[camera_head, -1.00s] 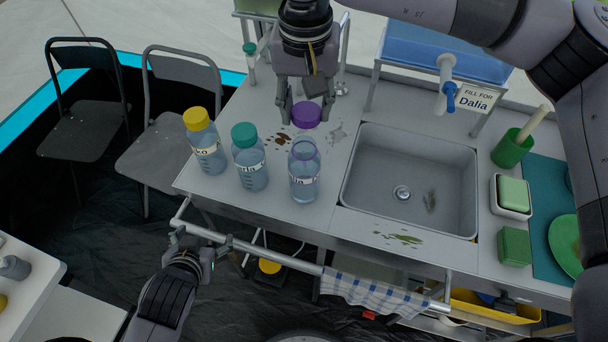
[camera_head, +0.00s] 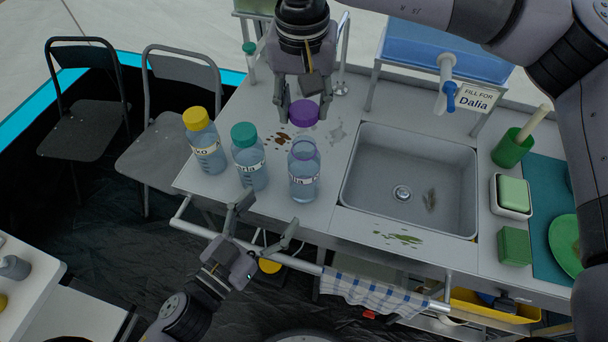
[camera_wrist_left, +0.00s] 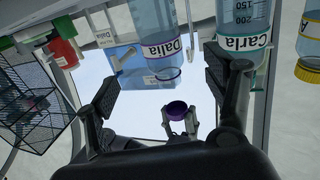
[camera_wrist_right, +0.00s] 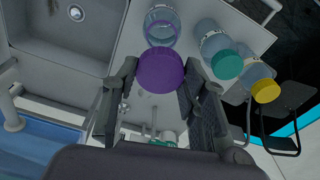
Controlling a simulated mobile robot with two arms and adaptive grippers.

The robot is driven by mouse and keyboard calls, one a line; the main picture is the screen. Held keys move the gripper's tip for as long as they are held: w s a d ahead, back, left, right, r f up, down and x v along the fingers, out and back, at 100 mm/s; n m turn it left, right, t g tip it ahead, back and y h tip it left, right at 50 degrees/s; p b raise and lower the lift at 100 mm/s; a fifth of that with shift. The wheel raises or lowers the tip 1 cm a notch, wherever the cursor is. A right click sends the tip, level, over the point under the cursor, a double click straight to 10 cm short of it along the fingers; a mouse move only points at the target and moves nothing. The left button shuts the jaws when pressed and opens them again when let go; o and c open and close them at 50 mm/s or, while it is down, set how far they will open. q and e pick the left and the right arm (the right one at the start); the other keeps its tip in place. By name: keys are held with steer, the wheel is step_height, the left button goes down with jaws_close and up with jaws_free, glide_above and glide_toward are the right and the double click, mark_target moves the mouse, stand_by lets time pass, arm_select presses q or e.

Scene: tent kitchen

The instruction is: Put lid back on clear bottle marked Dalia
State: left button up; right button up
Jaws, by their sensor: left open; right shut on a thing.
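The clear bottle marked Dalia (camera_head: 304,172) stands upright and uncapped on the counter, left of the sink. In the left wrist view its Dalia label (camera_wrist_left: 161,47) is readable. My right gripper (camera_head: 304,108) is shut on the purple lid (camera_head: 304,113), above and behind the bottle's open mouth, apart from it. The right wrist view shows the lid (camera_wrist_right: 161,70) between the fingers and the bottle (camera_wrist_right: 161,26) beyond. My left gripper (camera_head: 263,222) is open and empty at the counter's front edge, below the bottle. In the left wrist view the Dalia bottle appears between its fingers, some distance ahead.
A green-capped bottle marked Carla (camera_head: 249,157) stands close left of the Dalia bottle, with a yellow-capped bottle (camera_head: 204,141) beyond it. A sink (camera_head: 409,180) lies to the right. A rail (camera_head: 335,278) with a checked towel (camera_head: 374,292) runs along the front.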

arm_select(q)
steer(key=x, duration=1.2)
steer(key=shift+w, duration=0.1)
steer(key=shift+c, duration=0.3)
steer(key=c, duration=1.7)
arm_select(e)
glide_above(304, 137)
steer(key=s, duration=0.2)
steer(key=shift+f, duration=2.5)
steer(key=shift+f, duration=0.85)
arm_select(q)
jaws_close()
arm_select(e)
steer(key=shift+f, duration=0.6)
